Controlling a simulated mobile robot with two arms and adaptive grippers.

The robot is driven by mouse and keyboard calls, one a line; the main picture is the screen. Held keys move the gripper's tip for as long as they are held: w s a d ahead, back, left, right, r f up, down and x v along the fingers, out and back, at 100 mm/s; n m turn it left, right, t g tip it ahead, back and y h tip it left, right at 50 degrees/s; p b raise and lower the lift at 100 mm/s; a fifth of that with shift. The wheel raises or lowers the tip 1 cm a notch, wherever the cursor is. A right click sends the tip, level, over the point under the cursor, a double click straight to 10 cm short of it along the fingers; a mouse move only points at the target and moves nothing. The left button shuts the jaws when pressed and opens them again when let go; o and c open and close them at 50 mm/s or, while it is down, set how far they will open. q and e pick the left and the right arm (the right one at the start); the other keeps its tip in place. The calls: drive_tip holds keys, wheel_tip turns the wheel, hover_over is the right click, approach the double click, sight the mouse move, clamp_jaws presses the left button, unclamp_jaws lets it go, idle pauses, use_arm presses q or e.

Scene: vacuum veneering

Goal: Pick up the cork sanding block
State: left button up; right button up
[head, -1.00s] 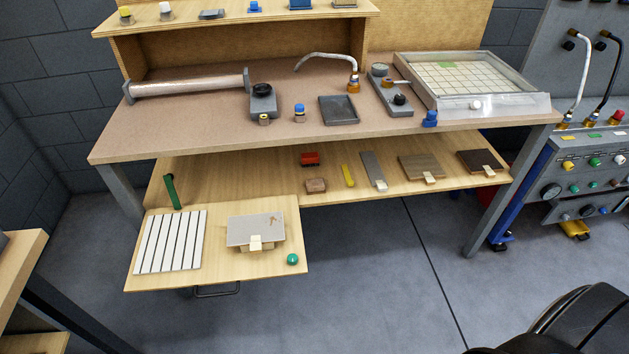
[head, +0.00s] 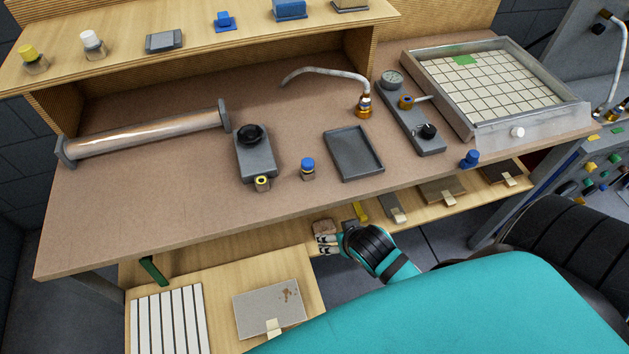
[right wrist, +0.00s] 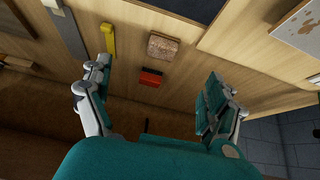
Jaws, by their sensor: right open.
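The cork sanding block (head: 324,226) is a small speckled brown block on the wooden lower shelf under the bench. In the right wrist view, the cork block (right wrist: 163,46) lies beyond the open fingers, between their lines and apart from them. My right gripper (head: 326,243) is at the shelf's front edge, close to the block; its fingers partly overlap it in the head view. In the right wrist view my right gripper (right wrist: 155,72) is spread wide and empty. My left gripper is in neither view.
A red block (right wrist: 151,77) sits beside the cork on the shelf. The bench top (head: 290,150) overhangs the shelf. A pull-out board holds a grey plate (head: 265,308).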

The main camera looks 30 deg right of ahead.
drive_tip(key=w, duration=0.1)
approach(325, 226)
drive_tip(key=f, duration=0.2)
drive_tip(key=w+d+f+b, duration=0.1)
drive_tip(key=shift+w+f, duration=0.3)
drive_tip(key=shift+f, duration=0.15)
drive_tip(key=shift+w+f, duration=0.15)
drive_tip(key=shift+w+a+x, duration=0.15)
drive_tip(key=shift+x, duration=1.05)
drive_tip(key=shift+w+a+x, duration=0.1)
drive_tip(key=shift+a+x, duration=0.05)
drive_tip(key=shift+x, duration=1)
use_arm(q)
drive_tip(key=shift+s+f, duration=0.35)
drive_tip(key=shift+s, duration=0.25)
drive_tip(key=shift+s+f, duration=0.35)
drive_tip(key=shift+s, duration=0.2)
use_arm(e)
drive_tip(key=shift+c, duration=0.5)
drive_tip(key=c, duration=1.2)
